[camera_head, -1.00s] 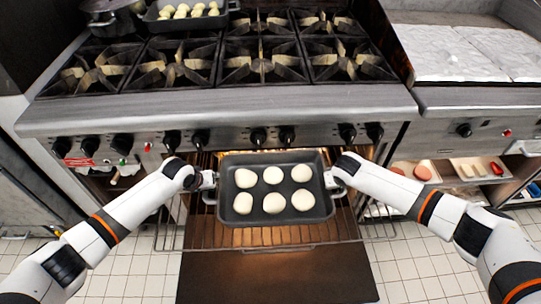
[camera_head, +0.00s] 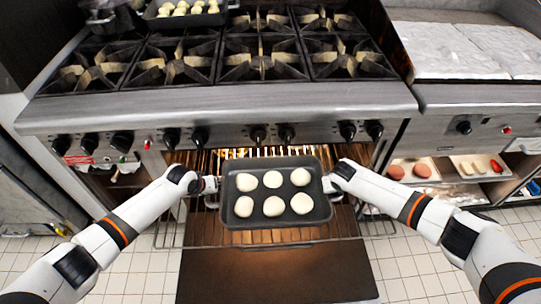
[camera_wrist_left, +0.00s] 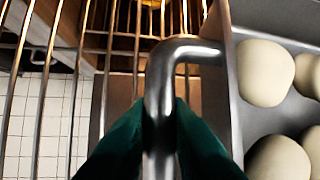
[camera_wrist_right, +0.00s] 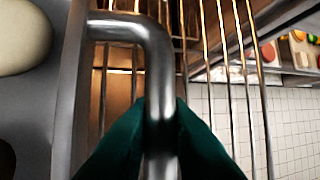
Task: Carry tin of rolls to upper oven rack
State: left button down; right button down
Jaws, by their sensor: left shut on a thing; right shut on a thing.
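The dark grey tin (camera_head: 276,221) holds several pale round rolls (camera_head: 273,179) and sits level in front of the open oven, over a pulled-out wire rack (camera_head: 345,226). My left gripper (camera_head: 208,186) is shut on the tin's left handle; the left wrist view shows its green fingers around the metal handle (camera_wrist_left: 158,95). My right gripper (camera_head: 332,186) is shut on the right handle, and the right wrist view shows the same grip on that handle (camera_wrist_right: 160,75). Whether the tin touches the rack is hard to tell.
The oven opening (camera_head: 290,156) glows behind the tin, below the stove's knob panel (camera_head: 225,138). The lowered oven door (camera_head: 275,277) lies below the rack. Another tin of rolls (camera_head: 160,20) stands on the burners at the back left. Shelves with food (camera_head: 450,175) are at the right.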

pick_arm(q)
jog(key=shift+f, duration=0.2)
pick_arm(e)
jog(key=shift+f, duration=0.25)
pick_arm(q)
jog(key=c, duration=1.8)
grip_release()
jog(key=shift+a+f, duration=0.1)
jog(key=shift+f, duration=0.1)
pick_arm(e)
jog(key=c, duration=1.8)
grip_release()
jog(key=shift+f, duration=0.2)
pick_arm(q)
jog(key=o, duration=0.4)
pick_arm(e)
jog(key=o, duration=0.4)
jog(key=shift+r, duration=0.1)
pick_arm(q)
jog(key=shift+o, duration=0.2)
pick_arm(e)
jog(key=shift+o, duration=0.2)
pick_arm(q)
jog(key=shift+r, duration=0.15)
jog(key=v, duration=1.1)
jog(key=shift+s+r, duration=0.2)
jog(key=shift+r, duration=0.15)
pick_arm(e)
jog(key=v, duration=1.2)
